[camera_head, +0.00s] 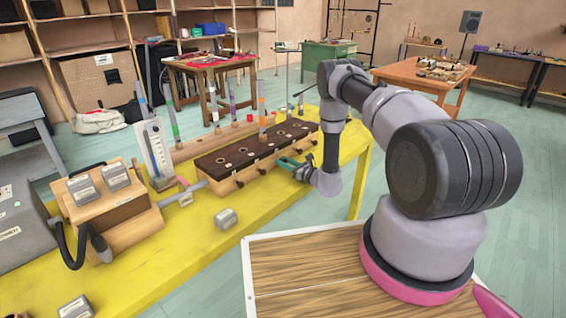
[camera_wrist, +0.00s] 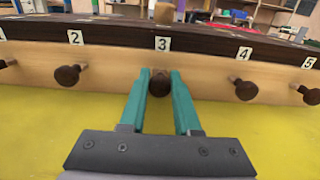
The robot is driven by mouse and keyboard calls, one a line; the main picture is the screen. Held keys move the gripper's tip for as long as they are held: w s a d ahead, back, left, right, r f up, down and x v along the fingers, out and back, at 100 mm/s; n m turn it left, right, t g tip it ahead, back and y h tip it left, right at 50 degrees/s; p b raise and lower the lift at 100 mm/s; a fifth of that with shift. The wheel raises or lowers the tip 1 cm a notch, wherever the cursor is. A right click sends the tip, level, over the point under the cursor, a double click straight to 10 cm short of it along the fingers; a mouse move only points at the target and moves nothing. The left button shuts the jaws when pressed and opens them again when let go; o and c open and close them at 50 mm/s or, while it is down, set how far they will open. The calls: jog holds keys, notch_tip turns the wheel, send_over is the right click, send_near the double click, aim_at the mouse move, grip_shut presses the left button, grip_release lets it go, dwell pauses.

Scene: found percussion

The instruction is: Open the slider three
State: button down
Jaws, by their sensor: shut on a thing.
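The slider box (camera_head: 252,160) is a long wooden box with a dark top on the yellow table. Its front carries a row of dark knobs under number labels. In the wrist view, the slider three knob (camera_wrist: 159,84) sits below the label 3 (camera_wrist: 162,44). My gripper (camera_wrist: 160,86) has its two green fingers on either side of this knob, shut on it. In the head view, my gripper (camera_head: 289,163) is at the front of the box. The knob of slider three is hidden there. Knobs two (camera_wrist: 67,75) and four (camera_wrist: 246,90) stand clear of the fingers.
A wooden unit with a black hose (camera_head: 115,200) stands left of the box, joined to it by a grey pipe. Colour-banded tubes (camera_head: 262,105) stand at and behind the box.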

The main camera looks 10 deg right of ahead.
jog(key=shift+v, duration=1.2)
jog(key=c, duration=0.6)
grip_release()
jog(key=shift+c, duration=0.2)
jog(key=v, duration=1)
jog(key=shift+s+d, duration=0.2)
jog(key=shift+s, duration=0.15)
